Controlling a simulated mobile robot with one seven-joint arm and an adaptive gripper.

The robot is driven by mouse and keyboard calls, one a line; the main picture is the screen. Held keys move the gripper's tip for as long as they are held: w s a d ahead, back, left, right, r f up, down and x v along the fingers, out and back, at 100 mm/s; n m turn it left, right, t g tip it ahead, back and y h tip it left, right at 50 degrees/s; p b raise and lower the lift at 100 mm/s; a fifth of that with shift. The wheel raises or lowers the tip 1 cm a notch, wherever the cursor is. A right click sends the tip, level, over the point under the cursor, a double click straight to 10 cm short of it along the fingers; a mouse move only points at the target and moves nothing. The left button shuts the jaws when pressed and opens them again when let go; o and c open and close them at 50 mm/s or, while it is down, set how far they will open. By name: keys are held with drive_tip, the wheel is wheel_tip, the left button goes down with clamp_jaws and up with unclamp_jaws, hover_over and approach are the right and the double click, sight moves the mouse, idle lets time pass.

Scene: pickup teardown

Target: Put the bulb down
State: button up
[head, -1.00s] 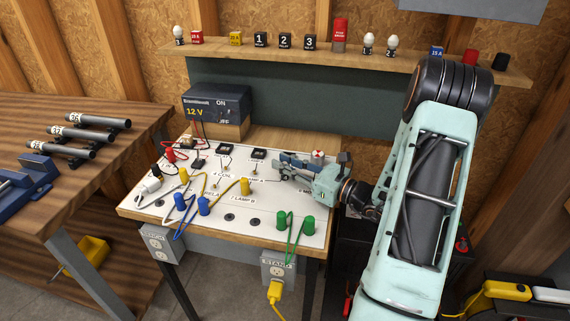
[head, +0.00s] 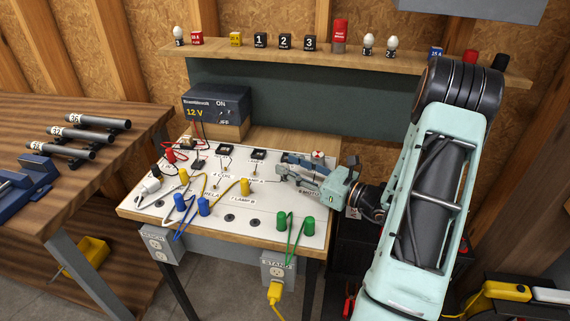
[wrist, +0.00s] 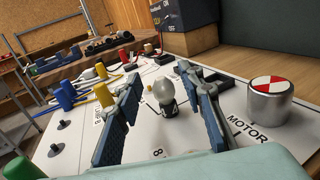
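The bulb (wrist: 163,93) is white with a dark base. In the wrist view it stands upright on the white board (wrist: 72,158), between the two blue-padded fingers of my gripper (wrist: 158,76). Gaps show on both sides of the bulb, so my gripper is open around it and not pressing on it. In the head view my gripper (head: 284,168) is low over the right part of the board, and I cannot make out the bulb there. Whether its base sits in a holder or on the bare board is unclear.
The motor (wrist: 268,100), a metal cylinder with a red-and-white top, stands close right of my fingers. Blue plugs (head: 204,206), a yellow plug (head: 245,187) and green plugs (head: 308,223) with wires stand nearby. The power supply (head: 217,105) is behind. Spare bulbs (head: 392,43) stand on the shelf.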

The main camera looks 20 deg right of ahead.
drive_tip(key=v, duration=0.9)
drive_tip(key=shift+s+d, duration=0.2)
drive_tip(key=shift+s, duration=0.15)
drive_tip(key=shift+a, duration=0.1)
